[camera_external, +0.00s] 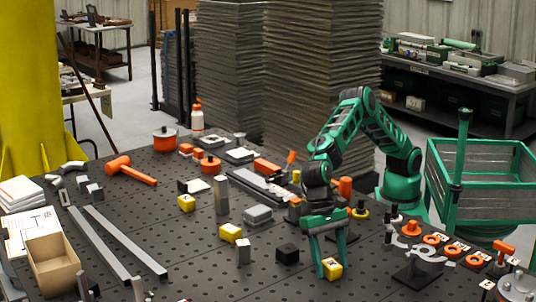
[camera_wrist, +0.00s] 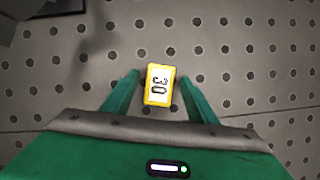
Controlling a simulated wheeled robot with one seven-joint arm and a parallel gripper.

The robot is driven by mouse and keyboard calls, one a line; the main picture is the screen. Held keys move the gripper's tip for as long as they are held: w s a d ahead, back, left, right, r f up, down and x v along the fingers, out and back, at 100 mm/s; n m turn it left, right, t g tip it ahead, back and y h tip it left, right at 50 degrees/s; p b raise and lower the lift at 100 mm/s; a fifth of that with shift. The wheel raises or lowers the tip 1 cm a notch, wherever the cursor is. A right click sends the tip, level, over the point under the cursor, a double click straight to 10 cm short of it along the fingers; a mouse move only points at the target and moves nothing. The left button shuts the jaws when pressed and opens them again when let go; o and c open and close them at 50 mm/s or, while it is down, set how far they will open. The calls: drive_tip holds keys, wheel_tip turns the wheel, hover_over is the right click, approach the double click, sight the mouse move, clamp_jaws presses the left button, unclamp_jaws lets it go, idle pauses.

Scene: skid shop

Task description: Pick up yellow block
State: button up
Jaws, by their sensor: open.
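A yellow block (camera_wrist: 160,85) with a white label reading "30" lies on the perforated table in the wrist view. My green gripper (camera_wrist: 158,78) is open, with one finger on each side of the block and a narrow gap showing at the sides. In the external view the same yellow block (camera_external: 332,268) is at the front of the table, by the fingertips of my gripper (camera_external: 334,266), which points down. Two other yellow blocks, one nearer the middle (camera_external: 231,232) and one farther back (camera_external: 186,203), lie to the left.
A black block (camera_external: 287,253) sits just left of my gripper. A dark stand (camera_external: 418,268) and several orange clamps (camera_external: 455,248) are to the right.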

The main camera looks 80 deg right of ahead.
drive_tip(key=shift+f, duration=0.15)
drive_tip(key=c, duration=1.1)
drive_tip(key=shift+c, duration=0.5)
